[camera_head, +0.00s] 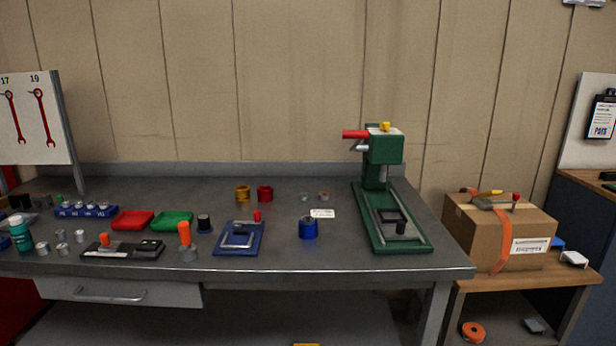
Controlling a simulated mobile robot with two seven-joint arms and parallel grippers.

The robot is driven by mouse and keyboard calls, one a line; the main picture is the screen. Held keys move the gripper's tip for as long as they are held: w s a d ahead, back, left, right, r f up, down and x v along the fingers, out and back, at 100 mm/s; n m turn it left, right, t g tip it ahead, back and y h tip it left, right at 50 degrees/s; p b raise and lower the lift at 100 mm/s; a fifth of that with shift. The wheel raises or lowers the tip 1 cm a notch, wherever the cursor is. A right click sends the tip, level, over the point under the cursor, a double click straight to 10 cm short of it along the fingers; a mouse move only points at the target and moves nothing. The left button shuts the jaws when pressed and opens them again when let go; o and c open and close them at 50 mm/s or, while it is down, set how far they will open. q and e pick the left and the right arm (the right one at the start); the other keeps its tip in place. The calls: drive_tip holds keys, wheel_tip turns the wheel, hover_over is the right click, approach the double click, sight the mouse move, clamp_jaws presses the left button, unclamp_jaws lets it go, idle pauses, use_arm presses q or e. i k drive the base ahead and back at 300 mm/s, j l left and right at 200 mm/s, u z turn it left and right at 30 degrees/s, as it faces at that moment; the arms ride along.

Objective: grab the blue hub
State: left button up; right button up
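The blue hub (308,228) is a short blue cylinder with a darker top. It stands upright on the grey workbench (340,262), near the front edge and right of the middle. It sits between the blue plate fixture on its left and the green press on its right, touching neither. Nothing covers it. Neither of my grippers shows in the head view.
A green press (385,165) stands to the right of the hub. A blue fixture (239,240) with a red knob lies to the left. A white label (322,213) and yellow (242,193) and red (265,193) rings are behind. A strapped carton (480,230) stands at right.

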sight(305, 233)
drive_tip(key=i+j, duration=0.1)
drive_tip(key=i, duration=0.4)
drive_tip(key=i+j, duration=0.15)
drive_tip(key=i, duration=0.35)
